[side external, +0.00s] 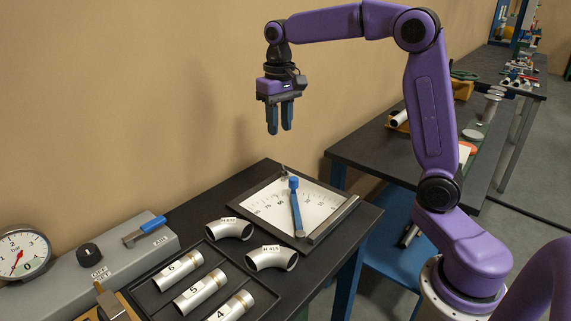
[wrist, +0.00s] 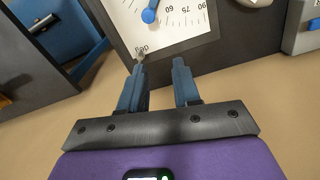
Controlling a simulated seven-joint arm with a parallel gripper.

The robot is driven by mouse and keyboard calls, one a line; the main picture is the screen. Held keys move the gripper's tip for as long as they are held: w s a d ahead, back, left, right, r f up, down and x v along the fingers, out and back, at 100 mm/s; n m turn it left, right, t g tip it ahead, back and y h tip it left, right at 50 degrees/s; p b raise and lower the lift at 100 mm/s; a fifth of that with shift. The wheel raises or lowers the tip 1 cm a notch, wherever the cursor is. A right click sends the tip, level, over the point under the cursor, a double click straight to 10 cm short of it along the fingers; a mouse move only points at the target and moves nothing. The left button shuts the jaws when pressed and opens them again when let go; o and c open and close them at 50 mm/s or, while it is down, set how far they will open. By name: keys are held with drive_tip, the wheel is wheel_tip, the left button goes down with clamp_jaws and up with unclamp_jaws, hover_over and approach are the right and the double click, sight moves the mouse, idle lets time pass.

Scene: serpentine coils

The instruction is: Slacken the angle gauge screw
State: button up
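The angle gauge (side external: 270,205) is a white plate with a degree scale in a dark frame, lying on the black table. A blue pointer arm (side external: 296,212) lies across it, with a blue round head (side external: 293,183) at its far end; the head also shows in the wrist view (wrist: 149,16). A small grey metal piece (side external: 284,170) stands at the gauge's far edge. I cannot tell which is the screw. My gripper (side external: 279,131) hangs above the gauge's far side, fingers down, apart and empty. In the wrist view, the fingertips (wrist: 158,66) appear near the plate's corner.
Two pipe elbows (side external: 230,229) (side external: 272,258) lie in front of the gauge. A tray holds numbered tubes (side external: 202,292). A grey box with knob and blue lever (side external: 144,230) and a dial (side external: 22,254) stand left. The wall (side external: 150,90) is close behind my gripper.

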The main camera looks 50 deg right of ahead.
sight(285, 168)
drive_tip(key=w+d+m, duration=0.3)
drive_tip(key=w+d, duration=0.1)
drive_tip(key=d, duration=0.3)
wheel_tip(285, 168, down, 16)
drive_tip(key=shift+a+f, duration=0.1)
drive_tip(key=shift+f, duration=0.05)
clamp_jaws()
